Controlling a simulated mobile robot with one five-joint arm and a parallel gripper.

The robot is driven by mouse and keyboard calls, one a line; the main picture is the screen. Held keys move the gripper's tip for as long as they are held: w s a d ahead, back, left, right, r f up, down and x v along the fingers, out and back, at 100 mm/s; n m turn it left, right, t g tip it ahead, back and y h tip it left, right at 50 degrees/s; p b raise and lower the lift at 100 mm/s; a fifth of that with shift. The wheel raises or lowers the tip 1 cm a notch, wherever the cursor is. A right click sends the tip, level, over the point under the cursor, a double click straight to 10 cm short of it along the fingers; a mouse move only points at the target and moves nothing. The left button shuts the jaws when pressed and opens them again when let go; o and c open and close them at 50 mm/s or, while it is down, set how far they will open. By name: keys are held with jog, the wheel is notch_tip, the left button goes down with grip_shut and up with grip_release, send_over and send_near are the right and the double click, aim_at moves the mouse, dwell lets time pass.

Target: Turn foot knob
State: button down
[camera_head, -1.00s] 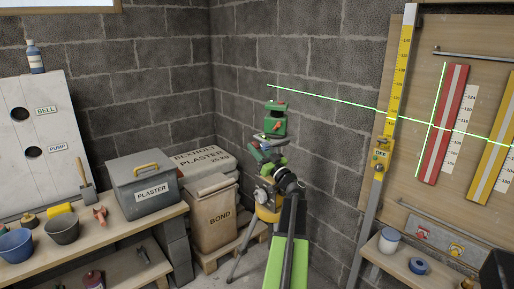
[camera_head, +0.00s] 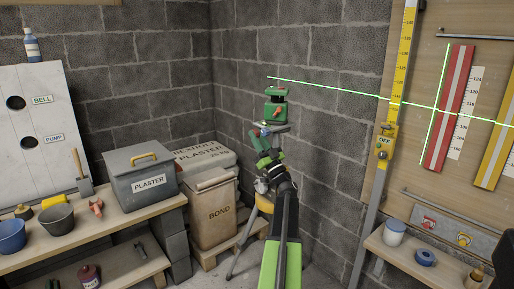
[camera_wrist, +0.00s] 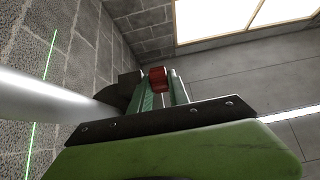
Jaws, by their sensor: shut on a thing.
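The green laser level (camera_head: 276,108) with a red top stands on a tripod (camera_head: 235,262) in the corner and throws a green line across the wall and board. My gripper (camera_head: 261,139) reaches up at the level's base, by a small foot knob whose details are too small to make out in the head view. In the wrist view, my gripper (camera_wrist: 160,90) is shut on a red piece (camera_wrist: 158,78), which I take for the foot knob. The grip hides most of it.
A bond bin (camera_head: 213,207) stands left of the tripod. A yellow staff (camera_head: 403,60), with an OFF box (camera_head: 385,140), leans at right before a board with a red strip (camera_head: 450,110).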

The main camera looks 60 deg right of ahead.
jog(key=shift+w+t, duration=0.1)
jog(key=shift+t, duration=0.2)
jog(key=c, duration=1.5)
grip_release()
jog(key=shift+a, duration=0.1)
